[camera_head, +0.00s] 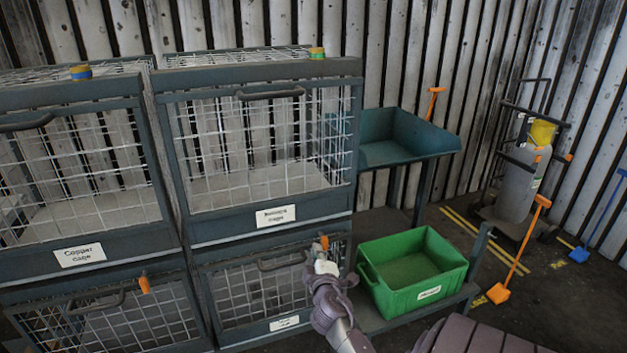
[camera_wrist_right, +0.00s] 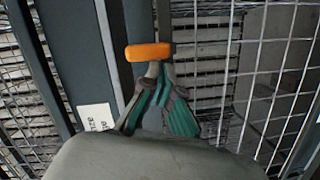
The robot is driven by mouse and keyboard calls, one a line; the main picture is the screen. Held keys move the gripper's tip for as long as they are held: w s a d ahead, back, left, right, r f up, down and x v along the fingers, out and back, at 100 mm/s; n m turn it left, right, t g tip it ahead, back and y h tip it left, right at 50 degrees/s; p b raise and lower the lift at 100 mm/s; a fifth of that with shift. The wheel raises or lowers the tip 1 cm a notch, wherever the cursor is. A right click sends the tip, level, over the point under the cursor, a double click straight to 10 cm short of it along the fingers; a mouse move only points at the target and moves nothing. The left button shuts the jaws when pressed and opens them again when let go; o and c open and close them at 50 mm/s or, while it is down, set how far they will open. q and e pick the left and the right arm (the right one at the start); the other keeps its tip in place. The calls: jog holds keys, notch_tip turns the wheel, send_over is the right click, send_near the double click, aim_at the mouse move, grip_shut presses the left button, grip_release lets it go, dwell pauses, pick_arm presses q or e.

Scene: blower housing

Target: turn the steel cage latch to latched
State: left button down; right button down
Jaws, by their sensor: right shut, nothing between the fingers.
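An orange latch handle (camera_head: 324,242) sits at the upper right of the lower middle cage's (camera_head: 262,292) front. That cage's label (camera_head: 284,323) is too small to read, so I cannot confirm it is the steel cage. In the right wrist view the orange handle (camera_wrist_right: 149,52) lies crosswise over the dark frame post. My right gripper (camera_head: 326,266) is just below the handle, its fingers shut and empty. In the wrist view the fingertips (camera_wrist_right: 160,72) reach close under the handle; I cannot tell whether they touch it. My left gripper is not in view.
Another orange latch (camera_head: 145,285) is on the lower left cage. The copper cage (camera_head: 80,256) and another cage (camera_head: 276,216) stand above. A green bin (camera_head: 415,300) sits on a low shelf right of my gripper, under a teal tray (camera_head: 405,150). An orange shovel (camera_head: 520,250) leans farther right.

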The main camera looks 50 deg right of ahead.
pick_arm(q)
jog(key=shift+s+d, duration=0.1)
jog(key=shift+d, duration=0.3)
pick_arm(e)
jog(key=v, duration=1.2)
jog(key=shift+f, duration=0.1)
